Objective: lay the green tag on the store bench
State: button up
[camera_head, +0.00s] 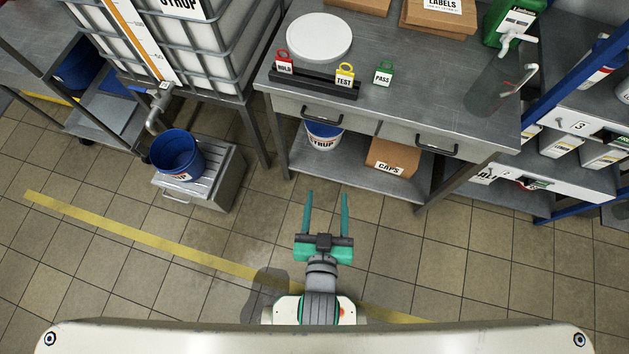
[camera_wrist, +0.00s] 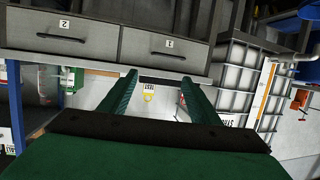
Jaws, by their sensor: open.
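The green tag (camera_head: 383,73), marked PASS, is on the grey metal bench (camera_head: 430,105), to the right of a black rack (camera_head: 318,84). The rack has a red HOLD tag (camera_head: 284,63) and a yellow TEST tag (camera_head: 344,75). I cannot tell if this is the store bench. My gripper (camera_head: 325,193) is open and empty, over the floor in front of the bench. I cannot make out the green tag in the wrist view.
A white disc (camera_head: 319,37), a green jug (camera_head: 512,22) and a clear container (camera_head: 490,88) stand on the bench. A CAPS box (camera_head: 392,157) sits on its lower shelf. A blue-framed rack (camera_head: 560,85) is at right, a blue bucket (camera_head: 176,153) at left. Floor before the bench is clear.

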jog(key=s+a+r+y, duration=0.1)
jog(key=s+a+r, duration=0.1)
jog(key=s, duration=1)
jog(key=shift+s+a+r+n+t, duration=0.15)
jog(key=shift+s+a+n+t, duration=0.15)
jog(key=shift+a+n, duration=0.15)
